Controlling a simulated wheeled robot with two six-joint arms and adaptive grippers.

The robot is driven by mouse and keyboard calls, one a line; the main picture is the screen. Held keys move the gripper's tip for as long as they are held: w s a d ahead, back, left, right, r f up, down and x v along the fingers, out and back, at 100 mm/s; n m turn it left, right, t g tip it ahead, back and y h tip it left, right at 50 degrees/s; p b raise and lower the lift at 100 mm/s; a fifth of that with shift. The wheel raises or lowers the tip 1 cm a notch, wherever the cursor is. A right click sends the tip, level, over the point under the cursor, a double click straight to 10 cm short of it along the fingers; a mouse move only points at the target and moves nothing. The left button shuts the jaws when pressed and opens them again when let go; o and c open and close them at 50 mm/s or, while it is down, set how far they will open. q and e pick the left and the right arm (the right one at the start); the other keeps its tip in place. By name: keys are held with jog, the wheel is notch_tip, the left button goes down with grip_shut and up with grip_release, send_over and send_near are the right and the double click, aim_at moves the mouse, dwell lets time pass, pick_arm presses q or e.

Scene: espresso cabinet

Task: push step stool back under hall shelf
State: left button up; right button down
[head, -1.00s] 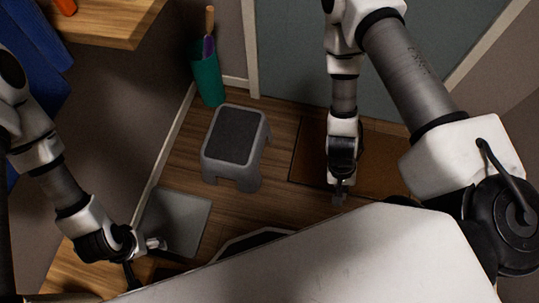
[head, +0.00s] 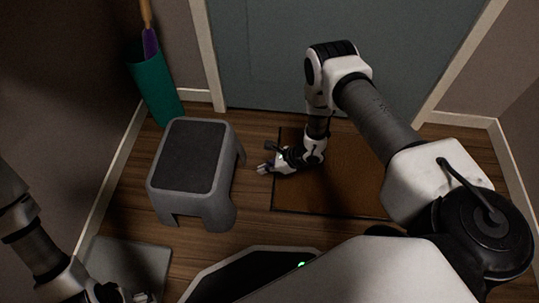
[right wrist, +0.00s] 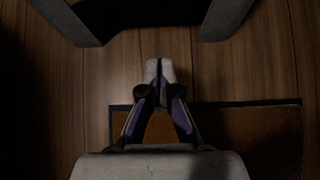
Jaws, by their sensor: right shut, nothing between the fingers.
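The grey step stool (head: 196,166) with a dark top pad stands upright on the wood floor, left of the brown doormat. Two of its legs show at the top of the right wrist view (right wrist: 224,18). My right gripper (head: 264,169) is low, just right of the stool, pointing left at it. It is shut and empty, with a gap to the stool legs in the right wrist view (right wrist: 158,66). My left gripper (head: 143,297) is at the bottom left edge, partly cut off, and its fingers are unclear. The hall shelf is not in view now.
A teal umbrella bin (head: 155,88) with a purple umbrella stands in the corner behind the stool. A brown doormat (head: 345,185) lies before the grey-blue door (head: 290,60). A grey flat panel (head: 135,262) is at the lower left, by the left wall.

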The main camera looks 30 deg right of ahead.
aim_at(238, 174)
jog(key=b+x, duration=0.2)
jog(key=x, duration=0.2)
jog(key=shift+a+f, duration=0.1)
jog(key=shift+f, duration=0.3)
jog(key=w+a+b, duration=0.1)
jog(key=w+a, duration=0.1)
jog(key=a, duration=0.1)
jog(key=shift+w+a+r+b, duration=0.1)
jog(key=shift+a+r+b, duration=0.1)
jog(key=shift+b, duration=0.2)
pick_arm(q)
notch_tip(238, 174, down, 5)
jog(key=shift+r, duration=0.2)
